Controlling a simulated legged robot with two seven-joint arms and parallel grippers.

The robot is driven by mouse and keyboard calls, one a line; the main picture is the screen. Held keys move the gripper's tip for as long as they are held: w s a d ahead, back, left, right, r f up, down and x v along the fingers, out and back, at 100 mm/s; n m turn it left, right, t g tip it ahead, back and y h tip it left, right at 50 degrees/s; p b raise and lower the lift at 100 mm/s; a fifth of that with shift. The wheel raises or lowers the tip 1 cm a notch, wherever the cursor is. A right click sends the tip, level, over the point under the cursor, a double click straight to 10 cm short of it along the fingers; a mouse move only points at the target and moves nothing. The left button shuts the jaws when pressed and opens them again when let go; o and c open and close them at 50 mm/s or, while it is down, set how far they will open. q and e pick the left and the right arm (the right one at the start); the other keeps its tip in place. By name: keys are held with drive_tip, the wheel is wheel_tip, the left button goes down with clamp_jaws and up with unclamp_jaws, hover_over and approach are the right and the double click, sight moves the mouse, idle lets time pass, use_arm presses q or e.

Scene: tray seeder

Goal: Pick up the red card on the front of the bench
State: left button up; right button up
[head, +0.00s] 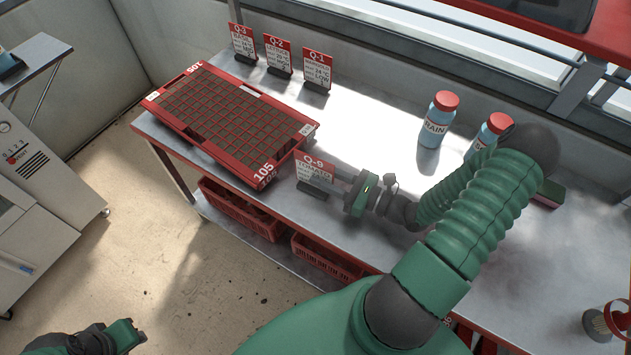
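The red-topped card marked Q-9 (315,164) stands upright in a dark holder (312,190) at the front of the bench (370,248), beside the tray's right corner. My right gripper (338,180) is at the card's right edge, with its fingers pointing left at it. The fingertips are small and overlap the card's edge in the head view, so I cannot tell whether they touch or grip it. My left gripper (138,335) is low at the bottom left, away from the bench; its finger opening is unclear.
A red seed tray (172,110) lies left of the card. Cards Q-3 (242,40), Q-2 (278,54) and Q-1 (317,68) stand at the back. Two blue bottles, one in clear view (436,125), stand right. Red crates (240,212) sit below.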

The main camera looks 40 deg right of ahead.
sight(313, 174)
drive_tip(key=x, duration=0.3)
drive_tip(key=shift+a, duration=0.25)
drive_tip(key=shift+s+d, duration=0.15)
clamp_jaws()
idle(0.9)
